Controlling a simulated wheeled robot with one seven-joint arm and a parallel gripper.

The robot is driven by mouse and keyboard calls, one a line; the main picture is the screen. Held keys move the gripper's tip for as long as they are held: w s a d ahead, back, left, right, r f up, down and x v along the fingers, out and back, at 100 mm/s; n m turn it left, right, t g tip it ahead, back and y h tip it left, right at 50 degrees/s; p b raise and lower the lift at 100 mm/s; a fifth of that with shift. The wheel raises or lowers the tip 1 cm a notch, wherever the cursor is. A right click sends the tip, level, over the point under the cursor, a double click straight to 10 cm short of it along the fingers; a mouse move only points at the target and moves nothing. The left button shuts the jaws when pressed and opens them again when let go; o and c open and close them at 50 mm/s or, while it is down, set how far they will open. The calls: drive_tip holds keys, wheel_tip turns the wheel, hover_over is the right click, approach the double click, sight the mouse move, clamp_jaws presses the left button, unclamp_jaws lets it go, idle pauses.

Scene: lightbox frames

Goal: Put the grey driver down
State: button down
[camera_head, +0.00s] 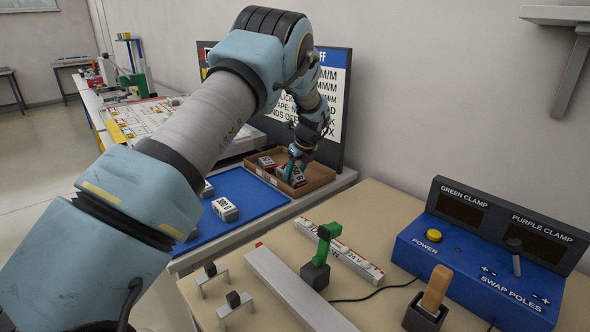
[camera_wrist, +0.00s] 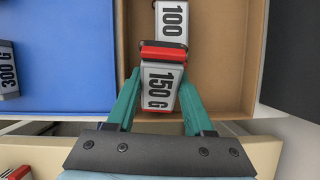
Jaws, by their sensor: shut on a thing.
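A blue mat (camera_head: 243,190) lies left of the box, with a "300 G" driver (camera_head: 225,210) and another driver (camera_head: 207,189) on it. A dark sign board (camera_head: 342,110) stands behind the box. A green clamp (camera_head: 326,235) and a blue power unit (camera_head: 475,265) are on the nearer bench.

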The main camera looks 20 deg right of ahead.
drive_tip(key=shift+f, duration=0.15)
drive_tip(key=shift+f, duration=0.15)
drive_tip(key=shift+c, duration=1.4)
unclamp_jaws()
drive_tip(key=shift+b, duration=0.3)
